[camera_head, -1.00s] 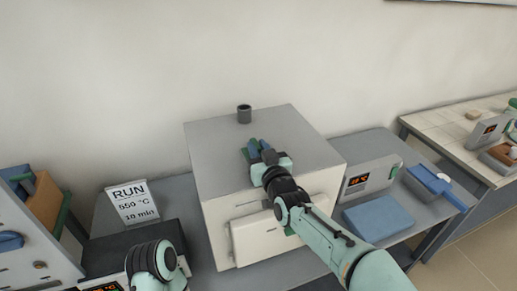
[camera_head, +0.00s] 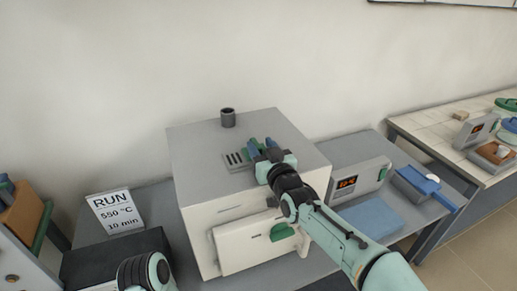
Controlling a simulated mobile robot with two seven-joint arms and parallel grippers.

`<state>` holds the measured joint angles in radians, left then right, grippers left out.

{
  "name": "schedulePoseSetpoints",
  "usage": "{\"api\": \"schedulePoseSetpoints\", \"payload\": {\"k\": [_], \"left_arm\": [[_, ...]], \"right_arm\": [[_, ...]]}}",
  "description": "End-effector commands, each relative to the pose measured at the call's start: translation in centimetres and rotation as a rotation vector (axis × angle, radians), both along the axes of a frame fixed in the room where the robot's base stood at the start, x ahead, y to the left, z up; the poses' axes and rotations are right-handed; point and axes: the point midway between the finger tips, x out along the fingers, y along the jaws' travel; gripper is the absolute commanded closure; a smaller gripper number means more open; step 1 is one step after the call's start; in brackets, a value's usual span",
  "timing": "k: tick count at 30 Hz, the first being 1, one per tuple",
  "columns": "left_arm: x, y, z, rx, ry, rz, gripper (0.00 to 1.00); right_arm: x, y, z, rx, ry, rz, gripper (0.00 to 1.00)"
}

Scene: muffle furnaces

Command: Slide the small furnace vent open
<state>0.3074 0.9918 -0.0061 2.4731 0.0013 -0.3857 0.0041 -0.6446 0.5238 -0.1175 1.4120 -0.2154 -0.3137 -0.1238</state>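The small furnace (camera_head: 195,150) is a pale box with a grey top, in the middle of the head view. On its top is a vent plate (camera_head: 234,161) with several dark slots showing at its left part. My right gripper (camera_head: 265,147) is over the right part of the vent, its blue and green fingers pointing down at the furnace top. The fingers cover the vent's slider, so I cannot tell whether they are closed on it. My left arm shows only as a rounded link at the bottom left; its gripper is out of view.
A dark flue (camera_head: 228,118) stands on the furnace top, behind the vent. A controller box (camera_head: 358,180) with an orange display and a blue pad (camera_head: 372,217) are to the right. A RUN card (camera_head: 115,212) stands at the left. A green handle (camera_head: 283,232) is on the furnace front.

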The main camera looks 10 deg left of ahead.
Motion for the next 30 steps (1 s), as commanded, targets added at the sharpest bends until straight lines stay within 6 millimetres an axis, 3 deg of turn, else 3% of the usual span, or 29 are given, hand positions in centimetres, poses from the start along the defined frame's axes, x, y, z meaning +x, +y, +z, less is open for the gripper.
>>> {"api": "schedulePoseSetpoints", "payload": {"k": [13, 24, 30], "left_arm": [[-0.2, 0.0, -0.6, 0.000, 0.002, -0.001, 1.00], [-0.9, 0.0, -2.9, -0.001, 0.011, 0.000, 1.00], [-1.1, 0.0, -3.4, 0.000, 0.012, 0.000, 1.00]], "right_arm": [[-1.2, -0.4, 0.0, 0.002, 0.000, 0.005, 0.55], [-7.7, -4.9, -0.1, 0.004, 0.001, 0.004, 0.55], [-10.2, -6.7, 0.0, 0.003, 0.001, 0.003, 0.55]]}}
